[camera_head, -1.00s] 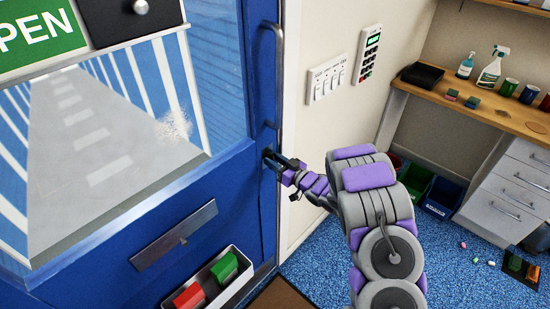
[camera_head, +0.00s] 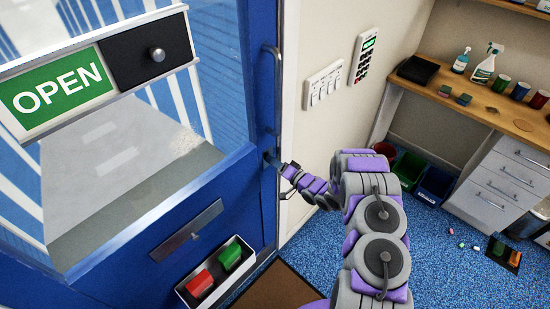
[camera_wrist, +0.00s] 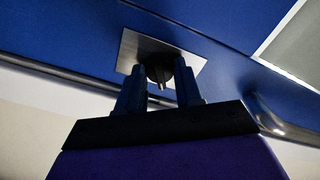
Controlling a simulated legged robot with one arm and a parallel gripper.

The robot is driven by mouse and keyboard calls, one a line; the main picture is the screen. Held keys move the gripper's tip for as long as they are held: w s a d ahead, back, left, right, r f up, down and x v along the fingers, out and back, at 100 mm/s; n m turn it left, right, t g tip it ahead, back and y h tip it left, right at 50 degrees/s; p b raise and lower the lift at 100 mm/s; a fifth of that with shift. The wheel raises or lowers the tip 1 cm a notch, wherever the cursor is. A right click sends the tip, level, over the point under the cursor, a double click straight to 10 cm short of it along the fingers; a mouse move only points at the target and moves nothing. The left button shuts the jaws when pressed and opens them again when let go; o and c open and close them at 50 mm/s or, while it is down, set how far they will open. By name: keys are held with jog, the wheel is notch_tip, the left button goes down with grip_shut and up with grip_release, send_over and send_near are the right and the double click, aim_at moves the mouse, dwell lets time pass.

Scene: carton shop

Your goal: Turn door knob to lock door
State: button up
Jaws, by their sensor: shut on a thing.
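The blue door (camera_head: 215,200) fills the left of the head view. It carries a green OPEN sign (camera_head: 60,88) and a long vertical metal handle (camera_head: 278,85). In the wrist view the dark door knob (camera_wrist: 160,72) sits on a square metal plate (camera_wrist: 190,65). My gripper (camera_wrist: 160,90) has its two fingers on either side of the knob, shut on it. In the head view my gripper (camera_head: 277,164) reaches the door's right edge below the handle, and it hides the knob there.
A mail slot (camera_head: 188,232) and a tray (camera_head: 235,285) with a red and a green block are on the lower door. Wall switches (camera_head: 322,86) and a keypad (camera_head: 364,57) are right of the door. A wooden desk (camera_head: 480,105) stands at the right. Small items lie on the blue floor.

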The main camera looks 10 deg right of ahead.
jog(key=m+p, duration=0.2)
jog(key=m, duration=0.4)
jog(key=shift+m, duration=0.3)
dwell(0.4)
jog(key=o, duration=1)
jog(key=shift+o, duration=0.2)
jog(key=b+v, duration=0.1)
jog(key=v, duration=1.6)
jog(key=shift+s+d, duration=0.15)
jog(key=shift+r, duration=0.1)
